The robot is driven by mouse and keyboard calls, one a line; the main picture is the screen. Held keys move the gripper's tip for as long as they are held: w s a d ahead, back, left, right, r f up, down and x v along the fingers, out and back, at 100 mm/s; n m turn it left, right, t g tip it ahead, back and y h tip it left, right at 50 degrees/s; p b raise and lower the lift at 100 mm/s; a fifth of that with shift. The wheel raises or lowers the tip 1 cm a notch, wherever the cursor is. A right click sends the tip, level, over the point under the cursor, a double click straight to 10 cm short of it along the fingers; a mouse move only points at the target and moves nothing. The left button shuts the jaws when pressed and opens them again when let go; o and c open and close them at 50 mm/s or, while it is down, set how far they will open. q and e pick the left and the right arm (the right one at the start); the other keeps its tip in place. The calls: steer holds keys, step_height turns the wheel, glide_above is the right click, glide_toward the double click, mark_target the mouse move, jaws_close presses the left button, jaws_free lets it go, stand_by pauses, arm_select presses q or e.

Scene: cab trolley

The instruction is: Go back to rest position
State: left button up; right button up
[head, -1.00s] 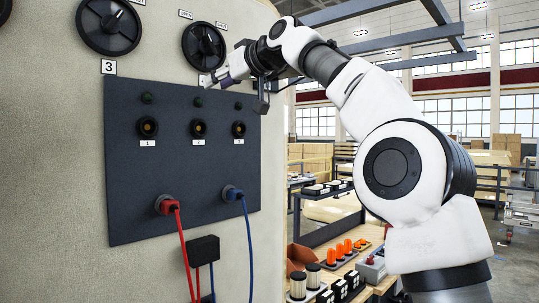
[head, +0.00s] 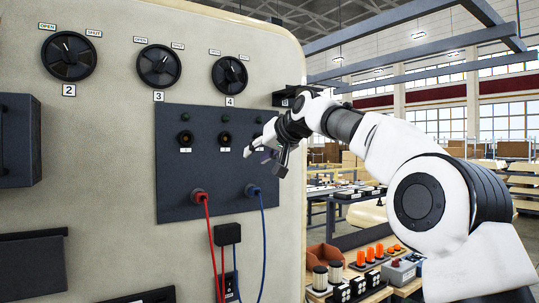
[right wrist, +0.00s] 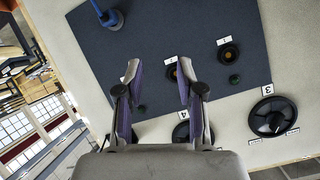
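My right gripper (head: 258,150) reaches in from the right and hides most of the third socket on the dark panel (head: 172,206). In the right wrist view its two fingers (right wrist: 158,70) are spread with nothing between them, facing the panel. I cannot tell the exact gap to the panel. A red plug (head: 198,196) and a blue plug (head: 251,190) sit in the lower part of the panel, with cables hanging down. Sockets one (head: 185,139) and two (head: 225,139) are empty. My left gripper is not in view.
Black dials labelled 2 (head: 69,57), 3 (head: 159,66) and 4 (head: 230,75) are above. A dark box (head: 18,140) juts out at left. A bench (head: 375,294) with orange items and black-and-white parts stands behind and below my right arm.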

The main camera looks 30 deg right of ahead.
steer(key=w+a+f+g, duration=0.2)
steer(key=w+f+g, duration=0.15)
steer(key=f, duration=0.95)
steer(key=w+a+f+g, duration=0.15)
steer(key=w+f, duration=0.25)
steer(key=f, duration=1)
steer(key=s+a+f+g, duration=0.1)
steer(key=s+f+g, duration=0.15)
steer(key=f, duration=0.75)
steer(key=s+a+f+g, duration=0.1)
steer(key=s+f, duration=0.2)
steer(key=f, duration=0.7)
steer(key=s+a+f+g, duration=0.2)
steer(key=s+f, duration=0.1)
steer(key=f, duration=0.6)
steer(key=s+a+f+n+g, duration=0.15)
steer(key=s+f+g, duration=0.25)
steer(key=s+f, duration=1.75)
steer(key=s+a+f+n+t+h, duration=0.1)
steer(key=s+a, duration=0.1)
steer(key=s, duration=2.1)
steer(key=shift+s+f+b, duration=0.2)
steer(key=shift+s+b, duration=0.15)
steer(key=shift+s, duration=0.05)
